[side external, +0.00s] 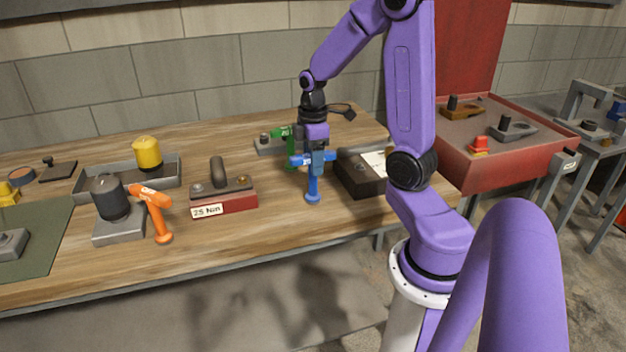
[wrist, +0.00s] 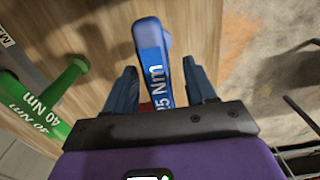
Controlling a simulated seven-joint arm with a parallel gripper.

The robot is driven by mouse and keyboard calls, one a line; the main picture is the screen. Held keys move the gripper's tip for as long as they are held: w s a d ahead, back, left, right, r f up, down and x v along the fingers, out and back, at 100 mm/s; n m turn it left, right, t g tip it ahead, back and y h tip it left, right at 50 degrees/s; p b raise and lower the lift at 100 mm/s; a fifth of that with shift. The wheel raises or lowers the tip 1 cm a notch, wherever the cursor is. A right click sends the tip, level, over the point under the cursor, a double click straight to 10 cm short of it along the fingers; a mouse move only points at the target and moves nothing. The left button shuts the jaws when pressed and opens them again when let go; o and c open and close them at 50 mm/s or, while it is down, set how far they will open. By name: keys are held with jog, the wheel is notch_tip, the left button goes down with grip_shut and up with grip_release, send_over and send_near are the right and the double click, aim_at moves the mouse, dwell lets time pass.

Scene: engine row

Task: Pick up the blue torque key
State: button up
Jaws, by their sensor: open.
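The blue torque key (side external: 312,188) stands upright on the wooden bench, its crosswise head at the top. Its head (wrist: 152,40) shows in the wrist view, with white lettering ending in "5 Nm". My gripper (side external: 318,166) is right over the key, pointing down, with its fingers at the head. In the wrist view, my gripper (wrist: 160,85) is open with one blue finger on each side of the head. I cannot tell whether either finger touches it.
A green key (side external: 290,150) marked 40 Nm (wrist: 45,105) stands close behind. A dark box (side external: 358,180) is just right of the blue key. A red-based block (side external: 223,203) labelled 25 Nm and an orange key (side external: 157,215) are to the left. The bench front between them is clear.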

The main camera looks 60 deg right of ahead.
jog(key=shift+f, duration=1.15)
grip_shut()
jog(key=shift+r, duration=0.1)
